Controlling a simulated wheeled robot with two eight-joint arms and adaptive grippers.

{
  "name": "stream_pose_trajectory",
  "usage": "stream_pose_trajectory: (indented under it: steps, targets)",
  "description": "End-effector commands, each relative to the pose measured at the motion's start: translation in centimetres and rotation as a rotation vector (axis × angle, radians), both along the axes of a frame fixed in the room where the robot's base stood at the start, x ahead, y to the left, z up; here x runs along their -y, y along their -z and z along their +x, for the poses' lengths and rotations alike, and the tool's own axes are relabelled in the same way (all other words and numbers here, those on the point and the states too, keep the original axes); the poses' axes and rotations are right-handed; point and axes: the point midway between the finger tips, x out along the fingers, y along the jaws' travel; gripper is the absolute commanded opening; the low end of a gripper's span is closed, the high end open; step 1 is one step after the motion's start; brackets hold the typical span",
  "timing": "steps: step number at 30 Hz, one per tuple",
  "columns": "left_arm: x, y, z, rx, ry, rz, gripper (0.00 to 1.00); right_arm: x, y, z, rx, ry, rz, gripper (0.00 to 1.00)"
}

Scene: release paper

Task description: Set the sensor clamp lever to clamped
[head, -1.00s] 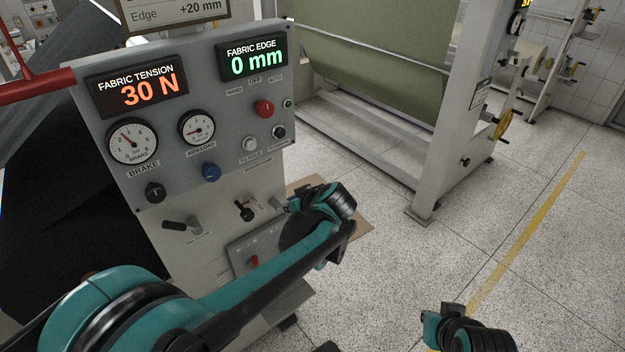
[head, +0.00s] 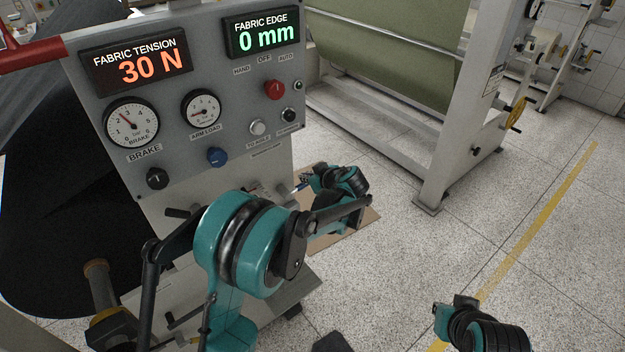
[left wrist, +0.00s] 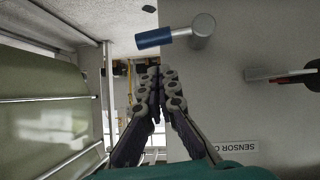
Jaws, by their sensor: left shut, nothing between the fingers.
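The sensor clamp lever appears to be the one with a blue grip (left wrist: 154,38) and a pale round hub, on the grey panel in the left wrist view. Its grip points left in that view. A label starting "SENSOR C" (left wrist: 233,146) is on the same panel face. My left gripper (left wrist: 154,72) is shut and empty; its fingertips appear just short of the grip, with a visible gap. In the head view my left gripper (head: 304,184) is small at the panel's right edge, and my arm hides much of the lower panel. My right arm's end is at bottom right, its jaws unclear.
A second lever (left wrist: 285,75), black and red, sticks out at the right in the left wrist view. The console (head: 180,185) has gauges, knobs and buttons above. A fabric machine frame (head: 460,130) stands to the right.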

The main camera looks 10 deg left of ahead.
Motion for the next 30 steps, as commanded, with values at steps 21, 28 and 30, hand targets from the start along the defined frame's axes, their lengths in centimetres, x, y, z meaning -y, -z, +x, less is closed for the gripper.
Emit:
stream_pose_trajectory:
  steps: [21,28,30]
  targets:
    - [-0.1,3.4,0.7,0.0,0.001,0.0,0.0,0.0,1.6,0.0,0.0,0.0,0.0,0.0]
    - [0.1,4.4,1.1,-0.001,0.001,-0.002,0.0,0.0,2.1,0.0,0.0,0.0,0.0,0.0]
    - [0.1,4.4,1.1,0.0,0.002,-0.002,0.0,0.0,2.0,0.0,0.0,0.0,0.0,0.0]
